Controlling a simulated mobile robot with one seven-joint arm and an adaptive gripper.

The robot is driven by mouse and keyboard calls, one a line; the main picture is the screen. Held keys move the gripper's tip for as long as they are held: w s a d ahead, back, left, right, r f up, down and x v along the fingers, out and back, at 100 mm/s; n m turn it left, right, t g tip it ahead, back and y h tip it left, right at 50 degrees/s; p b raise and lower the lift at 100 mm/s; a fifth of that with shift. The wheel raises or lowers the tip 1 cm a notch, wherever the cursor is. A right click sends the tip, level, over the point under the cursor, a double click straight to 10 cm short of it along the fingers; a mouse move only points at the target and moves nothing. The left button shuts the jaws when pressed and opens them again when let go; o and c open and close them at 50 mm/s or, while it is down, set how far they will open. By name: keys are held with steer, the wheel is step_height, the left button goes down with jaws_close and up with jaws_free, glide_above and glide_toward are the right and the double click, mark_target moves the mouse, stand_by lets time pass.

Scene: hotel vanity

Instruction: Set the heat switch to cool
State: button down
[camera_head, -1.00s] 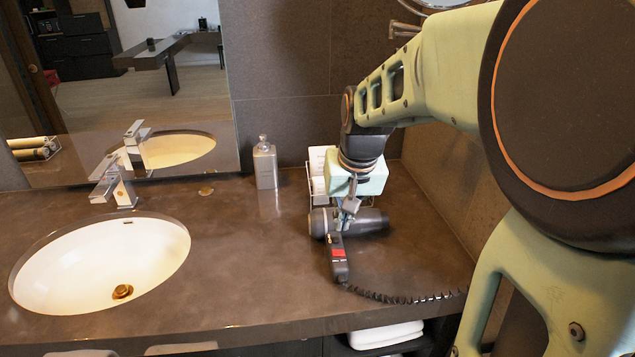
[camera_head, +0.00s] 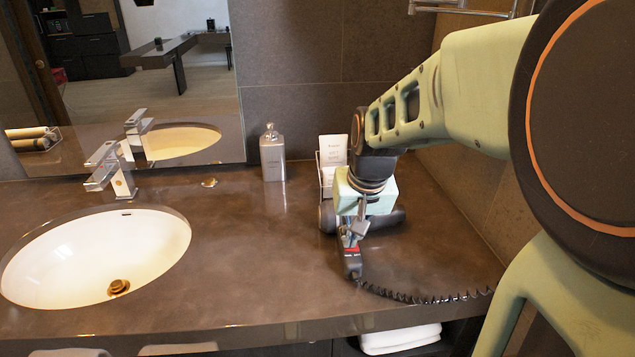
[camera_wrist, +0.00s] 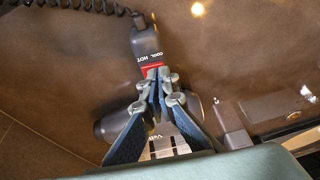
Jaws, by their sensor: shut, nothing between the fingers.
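A dark hair dryer (camera_head: 392,217) lies on the counter, its handle (camera_head: 352,266) pointing toward the front edge. In the wrist view the handle (camera_wrist: 146,42) carries white "COOL" and "HOT" lettering beside a red patch (camera_wrist: 151,68). The switch itself is not clear to see. My gripper (camera_head: 350,243) is over the handle near the red patch. In the wrist view my gripper's fingertips (camera_wrist: 158,74) are together and empty, at the edge of the red patch. Whether they touch it I cannot tell. My fingers hide part of the dryer's body.
A coiled black cord (camera_head: 425,297) runs from the handle to the right. A silver soap bottle (camera_head: 272,155) and a small rack with cards (camera_head: 331,152) stand at the back. The sink (camera_head: 95,255) is at left. The counter between sink and dryer is clear.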

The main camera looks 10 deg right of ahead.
steer(key=shift+a+f+b, duration=0.25)
steer(key=shift+f+b, duration=0.15)
steer(key=shift+f, duration=0.2)
steer(key=shift+r, duration=0.2)
steer(key=shift+s+d, duration=0.1)
steer(key=shift+d, duration=0.1)
